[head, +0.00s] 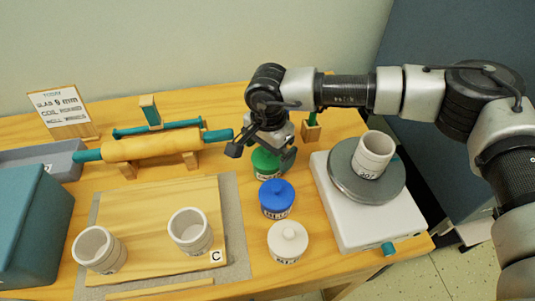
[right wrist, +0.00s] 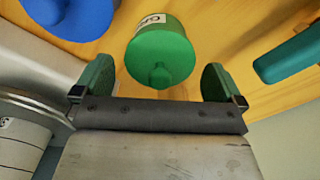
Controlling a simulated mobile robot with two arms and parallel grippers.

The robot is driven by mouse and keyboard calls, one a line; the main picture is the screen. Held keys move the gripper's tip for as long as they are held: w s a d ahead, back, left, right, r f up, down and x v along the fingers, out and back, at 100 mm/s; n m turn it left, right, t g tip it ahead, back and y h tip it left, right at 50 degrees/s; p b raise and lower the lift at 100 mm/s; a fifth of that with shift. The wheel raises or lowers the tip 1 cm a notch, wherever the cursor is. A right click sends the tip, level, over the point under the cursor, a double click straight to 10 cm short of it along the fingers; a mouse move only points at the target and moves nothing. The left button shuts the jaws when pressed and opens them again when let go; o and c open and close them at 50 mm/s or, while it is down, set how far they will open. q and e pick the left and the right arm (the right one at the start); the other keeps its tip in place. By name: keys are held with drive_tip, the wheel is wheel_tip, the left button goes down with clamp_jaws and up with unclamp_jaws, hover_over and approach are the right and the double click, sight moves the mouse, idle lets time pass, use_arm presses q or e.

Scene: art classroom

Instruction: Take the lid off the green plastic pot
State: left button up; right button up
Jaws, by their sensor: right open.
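The green plastic pot (head: 265,166) stands on the wooden table, behind a blue pot. Its green lid with a knob shows in the right wrist view (right wrist: 160,57), and the lid is on the pot. My right gripper (head: 262,148) is over the green pot and partly hides it in the head view. I cannot tell the exact height above the lid. My left gripper is not in view.
The blue pot (head: 277,198) and a white pot (head: 287,241) stand in front of the green one. A turntable (head: 350,190) with a cup (head: 373,155) is to the right. A rolling pin (head: 150,147) on supports is to the left. A board (head: 155,205) holds two cups.

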drive_tip(key=shift+f, duration=0.1)
drive_tip(key=shift+c, duration=0.2)
drive_tip(key=c, duration=0.8)
